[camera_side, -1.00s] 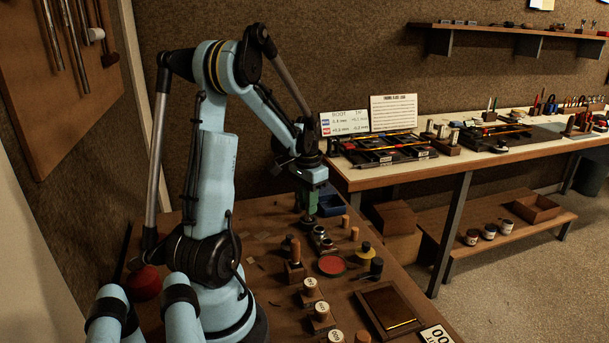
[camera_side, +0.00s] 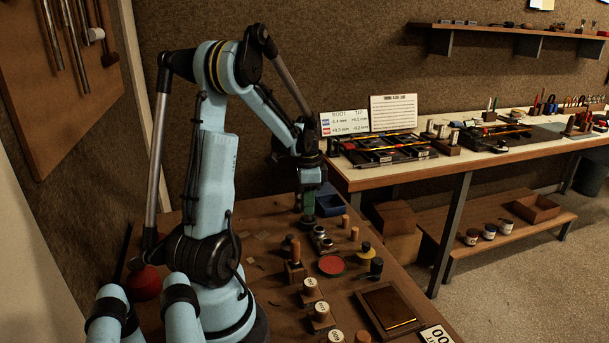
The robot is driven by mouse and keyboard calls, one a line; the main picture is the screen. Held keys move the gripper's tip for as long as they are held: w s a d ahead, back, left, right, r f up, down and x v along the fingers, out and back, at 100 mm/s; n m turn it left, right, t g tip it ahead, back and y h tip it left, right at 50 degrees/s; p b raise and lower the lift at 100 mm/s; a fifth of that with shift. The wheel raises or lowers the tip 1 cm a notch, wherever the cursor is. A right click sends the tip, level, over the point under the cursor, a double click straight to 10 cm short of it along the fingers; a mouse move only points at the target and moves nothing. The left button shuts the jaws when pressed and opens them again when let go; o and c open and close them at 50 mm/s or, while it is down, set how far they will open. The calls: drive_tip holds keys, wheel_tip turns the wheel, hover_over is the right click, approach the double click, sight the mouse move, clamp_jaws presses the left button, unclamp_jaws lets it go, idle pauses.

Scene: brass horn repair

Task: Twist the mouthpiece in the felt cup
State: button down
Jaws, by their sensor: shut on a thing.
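The felt cup cannot be told clearly; a small dark shape lies right under the fingertips. Two silver-rimmed round pieces (camera_side: 323,238) stand just right and in front of the fingers, apart from them.
A blue tray (camera_side: 329,202) stands behind my gripper. A red round pad (camera_side: 331,265), a yellow-based spool (camera_side: 366,249), a wooden-handled tool (camera_side: 295,252) and several wooden pegs stand nearer. A framed wooden board (camera_side: 388,307) lies at the front right.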

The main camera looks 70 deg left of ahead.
drive_tip(key=n, duration=0.4)
idle(0.3)
drive_tip(key=n, duration=0.4)
idle(0.5)
drive_tip(key=shift+r, duration=3.25)
drive_tip(key=shift+d, duration=0.1)
